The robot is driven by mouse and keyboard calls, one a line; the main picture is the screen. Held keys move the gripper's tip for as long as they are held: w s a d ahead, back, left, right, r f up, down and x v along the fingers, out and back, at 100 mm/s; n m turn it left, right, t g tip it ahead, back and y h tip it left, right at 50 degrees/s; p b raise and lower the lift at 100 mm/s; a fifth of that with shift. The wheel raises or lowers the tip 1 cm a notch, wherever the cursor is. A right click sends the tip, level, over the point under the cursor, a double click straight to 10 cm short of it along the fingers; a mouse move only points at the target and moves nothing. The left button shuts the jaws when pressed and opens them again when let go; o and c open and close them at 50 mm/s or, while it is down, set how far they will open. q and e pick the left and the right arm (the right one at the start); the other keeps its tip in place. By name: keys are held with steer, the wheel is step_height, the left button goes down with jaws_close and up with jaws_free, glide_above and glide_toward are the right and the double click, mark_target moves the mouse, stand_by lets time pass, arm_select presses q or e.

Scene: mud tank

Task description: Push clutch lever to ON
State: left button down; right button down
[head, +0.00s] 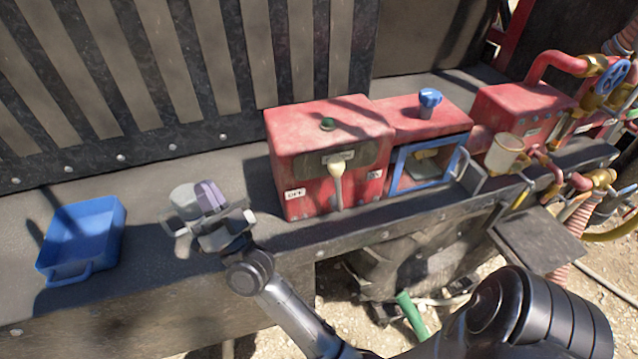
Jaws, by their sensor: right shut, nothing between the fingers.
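The clutch lever (337,180) is a cream handle on the front of a red box (330,140) in the head view. It hangs down near the middle of the box's front. A white OFF label (295,193) is to its left. A small label (375,174), too small to read, is to its right. My right gripper (207,208) is left of the red box, apart from the lever, above the dark ledge. It is shut and empty. Grey and purplish shapes show at its tip, and I cannot tell them apart clearly. My left gripper is not in view.
A blue tray (98,214) sits at the left of the ledge (150,310). Right of the lever box is a red box with a blue-framed opening (395,172) and a blue knob (430,103). A beige cup (503,153) and red pipes (555,62) stand farther right.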

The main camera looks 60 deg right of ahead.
mark_target(330, 169)
steer(key=s+d+r+m+g+h+b, duration=0.1)
steer(key=s+d+m+g+h+b, duration=0.15)
steer(key=m+g+h, duration=0.8)
steer(key=s+d+r+m+g+h+b, duration=0.1)
steer(key=d+r+m+g+h, duration=0.35)
steer(key=m+g, duration=1.05)
step_height(330, 169, down, 8)
steer(key=s+a+m+g+y+b, duration=0.2)
steer(key=m+g+y+b, duration=0.1)
steer(key=m+g+y, duration=0.5)
steer(key=g+y, duration=0.1)
steer(key=y, duration=0.2)
steer(key=shift+s+y, duration=0.15)
steer(key=shift+y, duration=0.25)
steer(key=shift+r, duration=0.1)
steer(key=p+x, duration=0.2)
steer(key=x, duration=1)
steer(key=shift+s+d+r, duration=0.15)
steer(key=shift+s, duration=0.05)
steer(key=shift+s+d, duration=0.4)
steer(key=shift+d, duration=0.25)
